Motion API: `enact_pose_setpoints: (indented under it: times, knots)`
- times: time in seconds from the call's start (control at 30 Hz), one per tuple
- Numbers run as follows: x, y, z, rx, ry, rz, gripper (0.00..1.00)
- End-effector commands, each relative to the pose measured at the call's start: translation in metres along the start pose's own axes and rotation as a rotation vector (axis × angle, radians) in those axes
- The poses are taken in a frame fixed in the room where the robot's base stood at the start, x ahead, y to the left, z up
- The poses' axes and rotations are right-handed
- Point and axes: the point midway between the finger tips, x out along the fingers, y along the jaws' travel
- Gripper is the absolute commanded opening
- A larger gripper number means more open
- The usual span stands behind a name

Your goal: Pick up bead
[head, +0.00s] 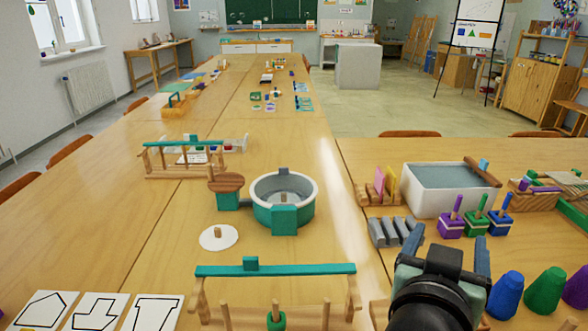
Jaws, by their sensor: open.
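My gripper (447,248) is at the bottom right, seen from behind, with its two blue-grey fingers apart and nothing visible between them. A small green bead-like piece (276,320) sits around a peg at the bottom edge, under a wooden frame with a teal bar (310,269). The gripper is to its right and apart from it. A similar frame (184,144) farther back has small coloured pieces (213,148) by it, too small to tell whether they are beads. My gripper and arm hide part of the table at the lower right.
A teal and white round pot (284,205) stands mid-table beside a white disc (219,237). A white bin (449,187), purple, green and blue blocks with pegs (477,222), and coloured cones (545,290) crowd the right. Outline cards (95,312) lie lower left.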

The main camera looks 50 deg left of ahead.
Motion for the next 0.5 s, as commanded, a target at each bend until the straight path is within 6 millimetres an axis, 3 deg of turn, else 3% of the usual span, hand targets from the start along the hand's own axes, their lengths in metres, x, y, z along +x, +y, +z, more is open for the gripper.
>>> enact_pose_setpoints:
  times: [0.03, 0.17, 0.27, 0.5]
  knots:
    - [-0.001, -0.015, -0.003, -0.016, -0.098, -0.04, 0.8]
    - [-0.011, -0.052, 0.033, -0.065, -0.335, -0.131, 0.8]
    - [-0.03, -0.076, 0.059, -0.113, -0.516, -0.2, 0.8]
    - [-0.112, -0.117, 0.111, -0.254, -0.939, -0.36, 0.8]
